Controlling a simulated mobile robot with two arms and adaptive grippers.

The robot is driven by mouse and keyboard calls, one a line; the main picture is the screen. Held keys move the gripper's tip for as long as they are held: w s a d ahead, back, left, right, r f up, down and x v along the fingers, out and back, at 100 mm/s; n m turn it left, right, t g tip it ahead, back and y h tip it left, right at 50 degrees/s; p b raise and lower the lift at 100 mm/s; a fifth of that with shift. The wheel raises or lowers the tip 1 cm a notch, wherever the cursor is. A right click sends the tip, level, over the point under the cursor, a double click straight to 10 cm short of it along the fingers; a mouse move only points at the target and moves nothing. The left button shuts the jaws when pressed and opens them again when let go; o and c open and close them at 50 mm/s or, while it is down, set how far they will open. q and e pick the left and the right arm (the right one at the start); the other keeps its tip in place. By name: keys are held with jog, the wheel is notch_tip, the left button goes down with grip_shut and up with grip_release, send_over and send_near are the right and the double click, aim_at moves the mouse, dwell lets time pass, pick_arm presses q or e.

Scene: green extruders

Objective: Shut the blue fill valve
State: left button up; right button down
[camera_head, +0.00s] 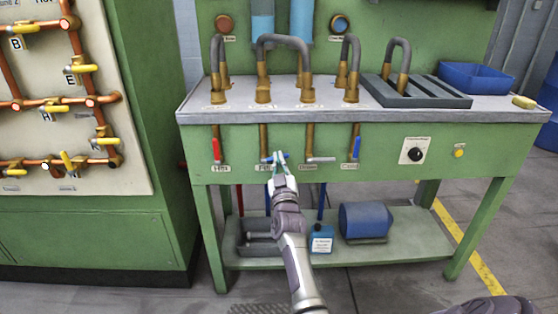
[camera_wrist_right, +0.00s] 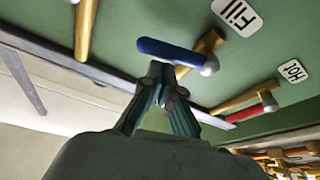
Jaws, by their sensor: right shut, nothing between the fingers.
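The blue fill valve handle (camera_head: 268,159) is under the front edge of the green bench, on the copper pipe by the "Fill" label. It lies about level, crosswise to its pipe. In the right wrist view, the blue handle (camera_wrist_right: 165,51) shows with a metal knob at one end, beside the "Fill" label (camera_wrist_right: 237,15). My right gripper (camera_head: 281,163) is at this valve, its fingers together with nothing between them. In the wrist view, the fingertips (camera_wrist_right: 162,72) are right at the handle; I cannot tell whether they touch it. My left gripper is out of view.
A red hot handle (camera_head: 216,149) hangs down to the left. A metal handle (camera_head: 321,159) and another blue handle (camera_head: 357,147) are to the right. A green pipe panel stands at left.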

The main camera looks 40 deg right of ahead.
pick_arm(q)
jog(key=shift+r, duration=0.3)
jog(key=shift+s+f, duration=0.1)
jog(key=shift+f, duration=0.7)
pick_arm(e)
jog(key=m+h, duration=0.1)
jog(key=m, duration=0.1)
jog(key=f+m+g+h, duration=0.1)
jog(key=m, duration=0.1)
jog(key=shift+s+d+f+m, duration=0.1)
jog(key=shift+d+f+m, duration=0.1)
jog(key=shift+m, duration=0.1)
pick_arm(q)
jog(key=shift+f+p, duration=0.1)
jog(key=shift+p, duration=0.3)
pick_arm(e)
jog(key=shift+r, duration=0.1)
